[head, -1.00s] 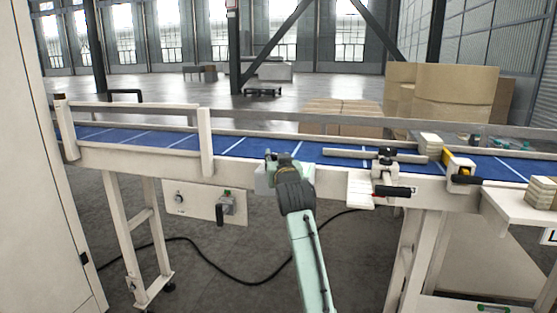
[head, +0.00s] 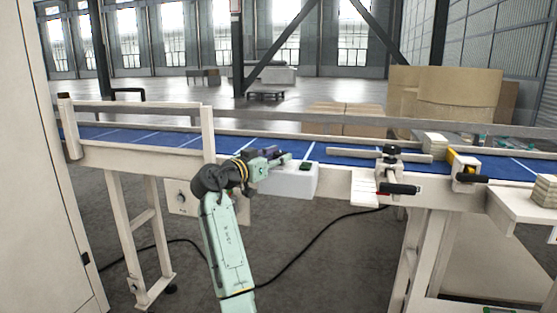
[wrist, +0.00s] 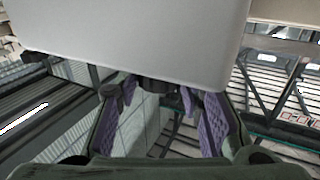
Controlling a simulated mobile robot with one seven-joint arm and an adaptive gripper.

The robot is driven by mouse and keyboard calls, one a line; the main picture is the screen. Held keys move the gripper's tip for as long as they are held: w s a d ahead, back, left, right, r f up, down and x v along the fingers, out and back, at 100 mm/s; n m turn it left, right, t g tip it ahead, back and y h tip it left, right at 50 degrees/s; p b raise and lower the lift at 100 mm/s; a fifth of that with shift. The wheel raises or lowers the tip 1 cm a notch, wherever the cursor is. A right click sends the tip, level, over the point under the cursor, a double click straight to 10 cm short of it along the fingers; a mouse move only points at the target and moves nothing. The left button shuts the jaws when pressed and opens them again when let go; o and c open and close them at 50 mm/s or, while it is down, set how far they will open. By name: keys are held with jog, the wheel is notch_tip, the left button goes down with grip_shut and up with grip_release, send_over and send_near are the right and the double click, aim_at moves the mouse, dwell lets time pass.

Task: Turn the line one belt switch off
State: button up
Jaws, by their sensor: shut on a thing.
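A white box (head: 288,181) is mounted on the near side of the conveyor, with a small dark green part (head: 305,166) on top. My gripper (head: 276,157) reaches in from the left at the box's upper left edge. In the wrist view the pale box (wrist: 135,40) fills the upper middle, and a dark knob-like part (wrist: 158,87) sticks out below it between my purple-padded fingers (wrist: 165,110). My gripper is shut on this part, whose exact shape is mostly hidden. A control panel with a small dial (head: 181,198) shows left of my arm; its right part is hidden by the arm.
The blue conveyor belt (head: 345,162) runs across behind the box. A clamp with a black handle (head: 398,189) stands to the right. A white cabinet (head: 40,180) closes off the left. A black cable (head: 300,255) lies on the floor.

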jog(key=m+g+h+p, duration=0.1)
jog(key=g, duration=0.1)
jog(key=m+g+h, duration=0.1)
jog(key=m+h, duration=0.1)
jog(key=shift+w+a+r+g+p, duration=0.1)
jog(key=shift+w+a+g+p, duration=0.1)
jog(key=shift+g+p, duration=0.2)
jog(key=shift+f+m+g+h+p, duration=0.2)
jog(key=shift+m+g+h+p, duration=0.15)
jog(key=shift+m+g+h, duration=0.25)
jog(key=o, duration=1.2)
jog(key=shift+c, duration=0.2)
jog(key=v, duration=1.2)
jog(key=shift+r, duration=0.1)
